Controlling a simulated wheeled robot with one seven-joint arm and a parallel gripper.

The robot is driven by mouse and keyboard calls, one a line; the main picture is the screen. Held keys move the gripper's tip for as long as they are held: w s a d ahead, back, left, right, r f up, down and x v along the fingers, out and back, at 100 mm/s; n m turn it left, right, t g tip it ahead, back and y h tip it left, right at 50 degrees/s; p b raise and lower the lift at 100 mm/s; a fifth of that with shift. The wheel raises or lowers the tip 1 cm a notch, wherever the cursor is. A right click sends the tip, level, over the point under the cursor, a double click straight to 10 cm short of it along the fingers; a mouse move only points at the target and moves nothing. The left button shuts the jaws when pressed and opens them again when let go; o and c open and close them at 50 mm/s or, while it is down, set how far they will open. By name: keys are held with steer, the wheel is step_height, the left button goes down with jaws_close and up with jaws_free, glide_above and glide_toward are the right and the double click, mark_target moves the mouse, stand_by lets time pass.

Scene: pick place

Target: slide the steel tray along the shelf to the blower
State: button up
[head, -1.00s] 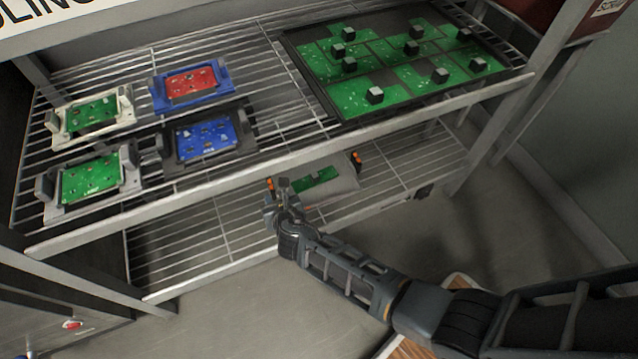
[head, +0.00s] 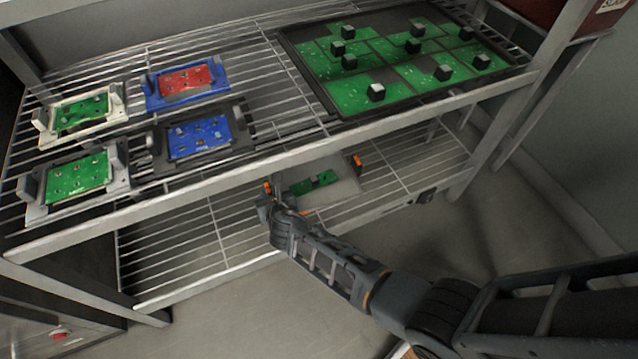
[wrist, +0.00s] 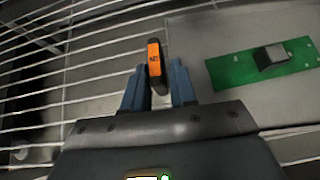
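The steel tray (head: 342,188) lies on the lower shelf, a flat grey plate carrying a green circuit board (head: 325,177). It has an upright orange-topped handle at its left end (head: 267,187) and another at its right end (head: 357,161). My gripper (head: 270,200) is at the left handle. In the wrist view, its two blue-grey fingers (wrist: 159,88) stand on either side of the orange-topped left handle (wrist: 154,62), with little or no gap. The tray surface (wrist: 215,35) is right of the fingers. I cannot make out a blower for certain.
The upper shelf (head: 270,150) holds several small board fixtures on the left and a large dark tray (head: 330,108) of green boards on the right. A small dark item (head: 425,196) sits at the lower shelf's front edge. Bare wire lies left of the tray.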

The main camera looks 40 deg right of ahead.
mark_target(181, 242)
steer(key=shift+f, duration=0.15)
jaws_close()
steer(key=shift+a, duration=0.1)
steer(key=shift+w+a+f+b, duration=0.1)
steer(key=shift+w+a+b, duration=0.8)
steer(key=shift+a, duration=1.95)
steer(key=shift+w+a+b, duration=0.7)
steer(key=shift+a+b, duration=0.35)
steer(key=shift+a, duration=1.75)
steer(key=shift+w+a+f+b, duration=0.1)
steer(key=shift+w+a+b, duration=0.8)
steer(key=shift+a, duration=1.95)
steer(key=shift+w+a+r+b, duration=0.15)
steer(key=shift+w+a, duration=0.25)
steer(key=shift+a, duration=1.05)
steer(key=shift+w+a+f+b, duration=0.1)
steer(key=shift+w+a, duration=0.3)
steer(key=shift+a, duration=1.05)
steer(key=shift+w+a+r+b, duration=0.15)
steer(key=shift+w+a, duration=0.25)
steer(key=shift+a, duration=1.05)
steer(key=shift+f, duration=0.1)
steer(key=o, duration=0.5)
jaws_free()
steer(key=shift+d, duration=0.1)
steer(key=shift+o, duration=0.2)
